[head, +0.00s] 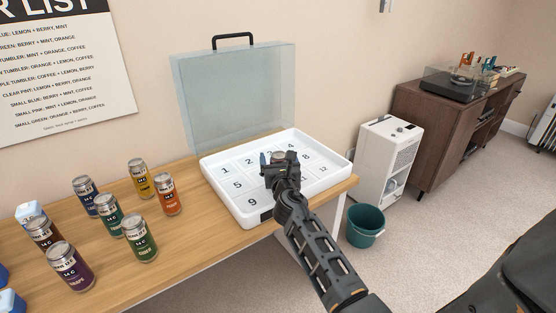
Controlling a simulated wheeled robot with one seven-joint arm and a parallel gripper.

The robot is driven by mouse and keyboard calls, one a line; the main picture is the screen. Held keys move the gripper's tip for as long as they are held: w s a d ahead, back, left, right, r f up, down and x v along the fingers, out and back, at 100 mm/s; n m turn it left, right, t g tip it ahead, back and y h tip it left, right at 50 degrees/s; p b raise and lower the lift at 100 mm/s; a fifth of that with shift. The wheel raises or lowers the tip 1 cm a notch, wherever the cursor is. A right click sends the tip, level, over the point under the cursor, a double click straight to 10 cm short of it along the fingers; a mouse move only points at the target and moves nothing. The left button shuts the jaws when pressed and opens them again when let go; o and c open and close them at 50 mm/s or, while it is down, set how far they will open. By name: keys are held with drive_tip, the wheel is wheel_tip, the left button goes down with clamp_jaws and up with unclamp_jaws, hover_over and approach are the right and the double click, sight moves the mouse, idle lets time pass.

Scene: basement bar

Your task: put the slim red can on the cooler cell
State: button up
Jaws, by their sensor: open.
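The cooler (222,200) is a white tray with numbered cells on the wooden counter, its clear lid (235,90) standing open behind it. My gripper (278,164) is over the middle of the tray, with its jaws apart. The silvery round top of what looks like a can (278,156) shows between or just beyond the fingers. Its body and colour are hidden by my gripper, so I cannot tell whether it is the slim red can or touches the cell floor. Numbers 1, 2, 5, 8, 9 and 12 are readable around my arm.
Several cans stand on the counter at left, including an orange one (167,195), a yellow one (140,179), a green one (140,238) and a purple one (70,267). A white appliance (385,165) and a teal bin (365,227) stand right of the counter.

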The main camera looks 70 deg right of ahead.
drive_tip(key=shift+s+a, duration=0.15)
drive_tip(key=shift+a, duration=0.15)
drive_tip(key=s+a+f+m+t+y, duration=0.1)
drive_tip(key=s+a+f+m+y, duration=0.3)
drive_tip(key=a, duration=0.7)
drive_tip(key=s+a+r+m+t+y+b, duration=0.15)
drive_tip(key=s+a, duration=0.35)
drive_tip(key=a, duration=0.5)
drive_tip(key=s+a+f+m+t+y+p, duration=0.1)
drive_tip(key=s+a+f+m+t+y, duration=0.3)
drive_tip(key=a, duration=0.7)
drive_tip(key=s+a+r+m+g+y, duration=0.1)
drive_tip(key=s+a+r+m+y, duration=0.4)
drive_tip(key=s+a+r+m, duration=0.6)
drive_tip(key=s+r+m, duration=0.1)
drive_tip(key=s+m, duration=0.3)
drive_tip(key=shift+s+a+r+y, duration=0.2)
drive_tip(key=shift+a+r+y, duration=0.05)
drive_tip(key=shift+a+y, duration=0.15)
